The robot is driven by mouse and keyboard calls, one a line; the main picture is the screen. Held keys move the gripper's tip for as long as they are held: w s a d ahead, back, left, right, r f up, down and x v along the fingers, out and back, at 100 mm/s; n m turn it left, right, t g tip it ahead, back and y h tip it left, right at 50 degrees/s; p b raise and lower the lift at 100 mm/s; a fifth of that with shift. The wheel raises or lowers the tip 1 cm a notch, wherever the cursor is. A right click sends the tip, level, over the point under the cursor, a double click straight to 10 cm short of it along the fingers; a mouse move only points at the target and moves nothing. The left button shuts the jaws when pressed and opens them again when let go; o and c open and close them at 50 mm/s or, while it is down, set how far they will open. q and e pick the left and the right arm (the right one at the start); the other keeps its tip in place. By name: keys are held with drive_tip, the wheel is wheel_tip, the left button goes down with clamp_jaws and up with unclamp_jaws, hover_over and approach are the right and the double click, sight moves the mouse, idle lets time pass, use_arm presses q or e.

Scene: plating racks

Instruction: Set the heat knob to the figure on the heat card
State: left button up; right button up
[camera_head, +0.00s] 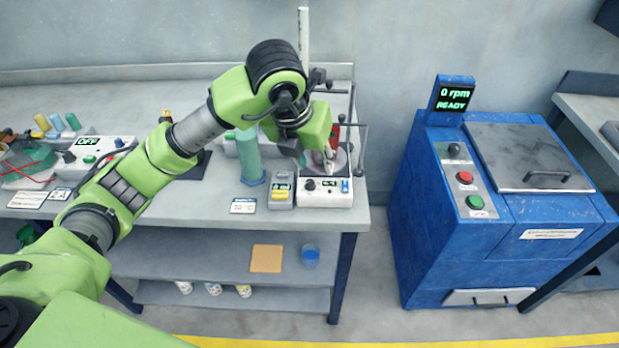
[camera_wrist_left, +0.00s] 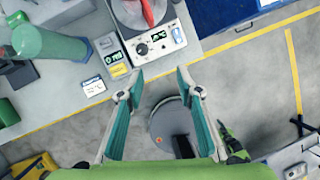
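The hotplate (camera_head: 322,198) is a white box with a round plate on top, at the bench's right front corner. Its black heat knob (camera_head: 310,185) sits left of a small green display; it also shows in the wrist view (camera_wrist_left: 142,49). I cannot read the knob's setting. The white heat card (camera_head: 243,206) lies at the bench's front edge, left of the hotplate, its figure too blurred to read surely; it also shows in the wrist view (camera_wrist_left: 93,86). My left gripper (camera_wrist_left: 159,74) is open and empty, apart from the knob. My right gripper is not in view.
A grey-yellow box (camera_head: 281,192) with a display stands between card and hotplate. A green cylinder (camera_head: 248,157) stands behind the card. Something red (camera_wrist_left: 147,12) is over the plate. A blue machine (camera_head: 430,210) stands right, across a floor gap.

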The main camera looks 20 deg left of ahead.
sight(310, 181)
use_arm(q)
drive_tip(key=shift+n+y, duration=0.3)
drive_tip(key=shift+y, duration=0.2)
drive_tip(key=a+p+x, duration=0.1)
drive_tip(key=x, duration=0.3)
drive_tip(key=p+x, duration=0.1)
drive_tip(key=x, duration=0.3)
drive_tip(key=w+a+p+x, duration=0.1)
drive_tip(key=x, duration=0.4)
drive_tip(key=shift+a, duration=0.3)
drive_tip(key=shift+c, duration=0.5)
clamp_jaws()
